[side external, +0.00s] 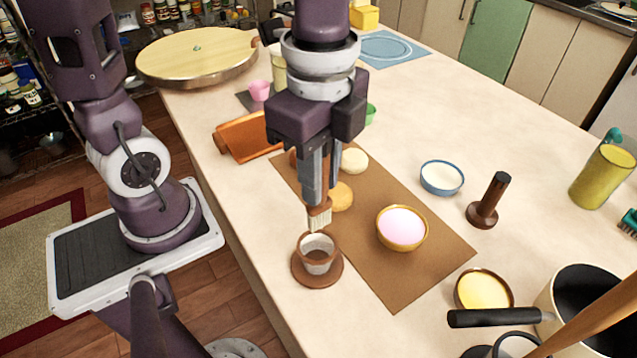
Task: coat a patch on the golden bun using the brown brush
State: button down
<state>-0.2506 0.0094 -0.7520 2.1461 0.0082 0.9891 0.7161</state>
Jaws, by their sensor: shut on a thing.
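My gripper (317,195) points down and is shut on the brown brush (320,207). The brush hangs bristles down, its pale bristles (319,223) just above a small cup (317,258). I cannot tell if the tips are inside the cup's rim. The golden bun (342,196) lies on the brown mat (398,287), just behind and right of the brush, partly hidden by my gripper. A paler bun (355,161) lies behind it. A darker brown round shape (295,159) is mostly hidden by my gripper.
A pink-filled bowl (402,228) stands on the mat, right of the golden bun. A blue-rimmed bowl (442,177) and an upright brown tamper-like tool (487,203) stand farther right. A yellow-filled bowl (484,291) and dark pot (585,300) occupy the front right. An orange tray (245,138) lies back left.

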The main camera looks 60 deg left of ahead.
jog(key=w+d+f, duration=0.2)
jog(key=w+d, duration=0.1)
jog(key=w, duration=1.3)
jog(key=shift+s+a+f, duration=0.1)
jog(key=shift+s+f, duration=0.05)
jog(key=shift+f, duration=1.3)
jog(key=shift+s+a+f, duration=0.1)
jog(key=shift+f, duration=1.35)
jog(key=shift+f, duration=0.6)
notch_tip(320, 180, up, 7)
